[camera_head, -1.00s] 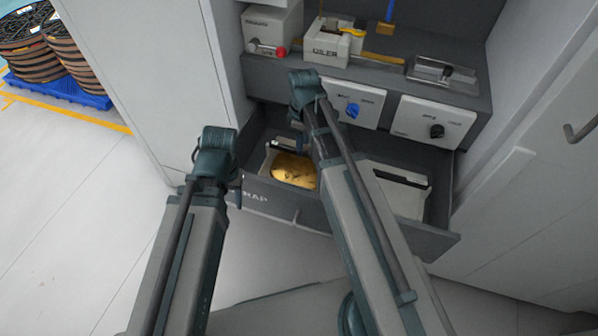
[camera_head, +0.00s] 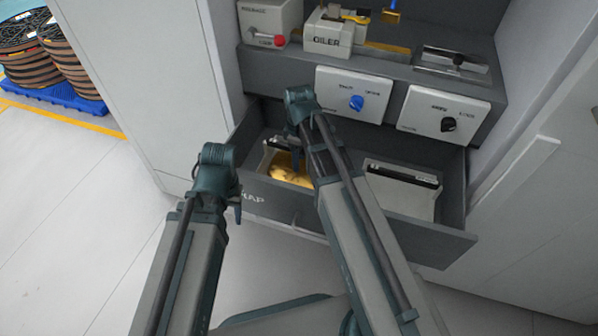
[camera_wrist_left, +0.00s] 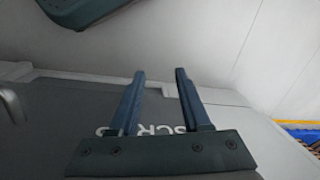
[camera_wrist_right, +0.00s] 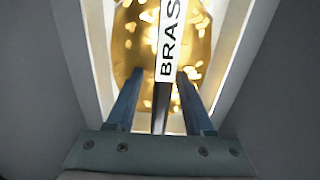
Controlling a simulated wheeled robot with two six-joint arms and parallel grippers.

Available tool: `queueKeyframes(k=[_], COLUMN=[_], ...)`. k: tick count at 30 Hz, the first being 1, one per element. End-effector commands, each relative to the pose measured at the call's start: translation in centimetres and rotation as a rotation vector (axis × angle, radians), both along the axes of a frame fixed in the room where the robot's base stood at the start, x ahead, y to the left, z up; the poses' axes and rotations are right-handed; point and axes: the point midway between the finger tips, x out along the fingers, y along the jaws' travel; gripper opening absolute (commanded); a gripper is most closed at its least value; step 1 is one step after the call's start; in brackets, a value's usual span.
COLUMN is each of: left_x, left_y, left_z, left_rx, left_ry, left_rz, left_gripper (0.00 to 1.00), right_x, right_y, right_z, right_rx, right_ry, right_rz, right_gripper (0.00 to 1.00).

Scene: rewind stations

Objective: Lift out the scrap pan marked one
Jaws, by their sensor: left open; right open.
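An open drawer (camera_head: 400,222) marked SCRAP holds two pale pans. The left pan (camera_head: 266,158) holds golden scrap; its label (camera_wrist_right: 170,45) reads "BRAS", cut off in the right wrist view. The right pan (camera_head: 405,190) has a label too small to read. I see no mark "one". My right gripper (camera_head: 297,163) is open and reaches down into the left pan; in the right wrist view its fingers (camera_wrist_right: 160,75) stand either side of a dark bar. My left gripper (camera_head: 238,208) is open at the drawer front's left end; its fingers (camera_wrist_left: 160,75) show over the lettering.
An oiler box (camera_head: 328,32) and a box with a red knob (camera_head: 270,25) stand on the shelf. Cabinet walls close in both sides. Spools stand far left; the floor at left is clear.

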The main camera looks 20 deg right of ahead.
Motion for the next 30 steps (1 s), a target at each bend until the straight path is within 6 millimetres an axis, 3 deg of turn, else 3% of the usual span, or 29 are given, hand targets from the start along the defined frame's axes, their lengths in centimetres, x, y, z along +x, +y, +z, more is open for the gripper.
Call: queueKeyframes(k=[8,17,30], left_x=[0.01,0.01,0.01], left_y=[0.02,0.02,0.02], left_z=[-0.36,-0.36,-0.36], left_rx=[0.001,0.001,0.001], left_ry=[0.0,0.0,0.0], left_rz=[0.0,0.0,0.0], left_gripper=[0.47,0.47,0.47], right_x=[-0.01,-0.01,-0.01], right_y=[-0.03,-0.04,-0.04], right_z=[-0.36,-0.36,-0.37], right_rx=[0.0,0.0,0.0], right_ry=[0.0,0.0,0.0], right_rz=[0.0,0.0,0.0], right_gripper=[0.53,0.0,0.0])
